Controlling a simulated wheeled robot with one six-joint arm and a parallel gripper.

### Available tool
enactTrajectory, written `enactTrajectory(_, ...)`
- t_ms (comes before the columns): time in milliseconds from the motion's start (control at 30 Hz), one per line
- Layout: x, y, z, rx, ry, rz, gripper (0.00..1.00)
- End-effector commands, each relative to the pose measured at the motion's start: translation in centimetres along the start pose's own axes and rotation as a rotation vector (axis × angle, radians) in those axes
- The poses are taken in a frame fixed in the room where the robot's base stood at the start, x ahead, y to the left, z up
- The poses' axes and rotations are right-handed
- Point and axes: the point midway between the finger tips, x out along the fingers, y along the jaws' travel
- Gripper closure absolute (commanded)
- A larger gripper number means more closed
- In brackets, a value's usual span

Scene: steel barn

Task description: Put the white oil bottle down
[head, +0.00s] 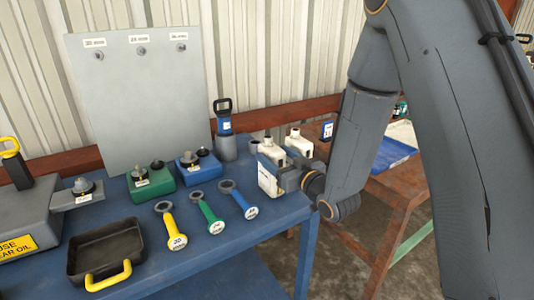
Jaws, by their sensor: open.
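One is at the left (271,150) and one at the right (300,142). Both look upright, and their lower parts are hidden by my gripper. I cannot tell which is the white oil bottle or whether its base touches the bench. My gripper (275,174) is open, low over the bench's right end, right in front of these white shapes. Whether its fingers still touch a bottle is hidden.
Yellow (170,228), green (208,216) and blue (241,203) tools lie left of my gripper. Behind them are a green box (150,184) and a blue box (197,168). A black tray (106,250) sits front left. A grey pump can (226,145) stands behind. A wooden table (375,188) is right.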

Motion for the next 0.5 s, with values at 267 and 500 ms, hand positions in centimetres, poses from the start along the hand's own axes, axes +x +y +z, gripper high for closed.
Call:
enactTrajectory(267,-4.7,0.1,0.1,0.0,0.0,0.001,0.38)
enactTrajectory(500,-6.0,0.0,0.0,0.0,0.001,-0.001,0.38)
